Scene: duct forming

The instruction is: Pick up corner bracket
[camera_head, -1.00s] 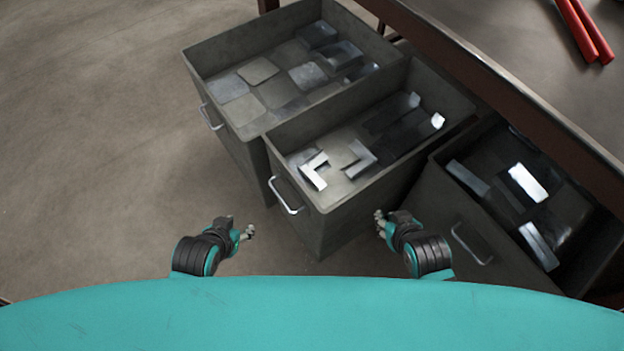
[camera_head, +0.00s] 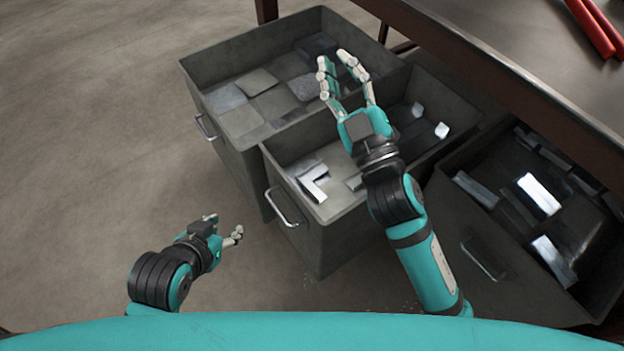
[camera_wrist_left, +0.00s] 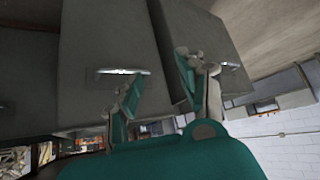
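A shiny L-shaped corner bracket (camera_head: 314,186) lies in the near left part of the middle drawer (camera_head: 322,225). My right gripper (camera_head: 336,64) is raised over the middle and left drawers, beyond the bracket. Its fingers are spread and empty. My left gripper (camera_head: 225,226) is low in front of the drawers, apart from them, with its fingers open and empty. It also shows open in the left wrist view (camera_wrist_left: 160,76), before grey drawer fronts.
The left drawer (camera_head: 235,137) holds several flat metal plates. The right drawer (camera_head: 470,235) holds several metal pieces. A dark table (camera_head: 480,30) with red bars (camera_head: 592,28) overhangs the drawers at right. The floor at left is clear.

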